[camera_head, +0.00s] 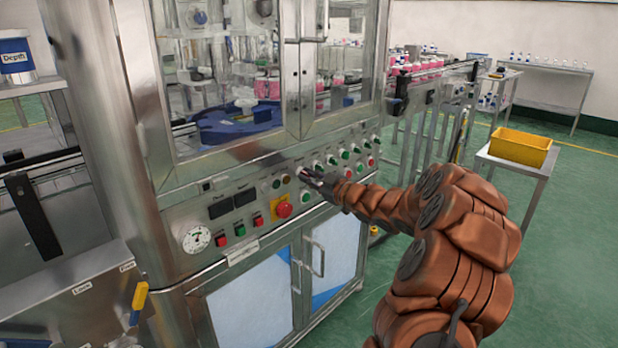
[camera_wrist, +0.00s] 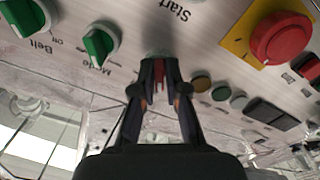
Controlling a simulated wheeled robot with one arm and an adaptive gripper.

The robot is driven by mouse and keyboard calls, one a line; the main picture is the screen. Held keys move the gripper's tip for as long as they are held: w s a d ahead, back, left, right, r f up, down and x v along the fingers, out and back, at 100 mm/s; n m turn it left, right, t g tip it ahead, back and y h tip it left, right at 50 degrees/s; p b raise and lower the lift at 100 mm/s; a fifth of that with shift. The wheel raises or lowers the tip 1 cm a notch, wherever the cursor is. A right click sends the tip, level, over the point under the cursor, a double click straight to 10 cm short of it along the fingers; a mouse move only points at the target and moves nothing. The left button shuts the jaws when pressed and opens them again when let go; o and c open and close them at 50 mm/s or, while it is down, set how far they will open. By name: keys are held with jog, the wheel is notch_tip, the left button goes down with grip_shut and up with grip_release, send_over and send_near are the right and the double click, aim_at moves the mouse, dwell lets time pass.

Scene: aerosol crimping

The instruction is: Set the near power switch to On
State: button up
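The control panel (camera_head: 250,205) is on the front of the steel machine, and my gripper (camera_head: 308,176) is up against it in the head view. In the wrist view the two dark fingertips of my gripper (camera_wrist: 159,72) close in on both sides of a narrow red switch handle (camera_wrist: 158,76). No clear gap shows between the fingers and the handle. The switch's label and most of its base are hidden by the fingers, so its setting cannot be read.
Beside it are green knobs marked Mode (camera_wrist: 101,43) and Belt (camera_wrist: 25,17), a red emergency button (camera_wrist: 282,38) on a yellow plate, and small round buttons (camera_wrist: 201,83). Cabinet doors (camera_head: 311,258) with handles are below.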

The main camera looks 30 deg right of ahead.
grip_shut()
jog(key=shift+r+m+p, duration=0.1)
jog(key=shift+m+p, duration=0.2)
jog(key=shift+p, duration=0.4)
jog(key=m+p, duration=0.9)
jog(key=p, duration=0.6)
jog(key=shift+r+p, duration=0.15)
jog(key=shift+p, duration=0.25)
jog(key=shift+f+m+p, duration=0.2)
jog(key=shift+m+p, duration=0.9)
jog(key=shift+m, duration=0.1)
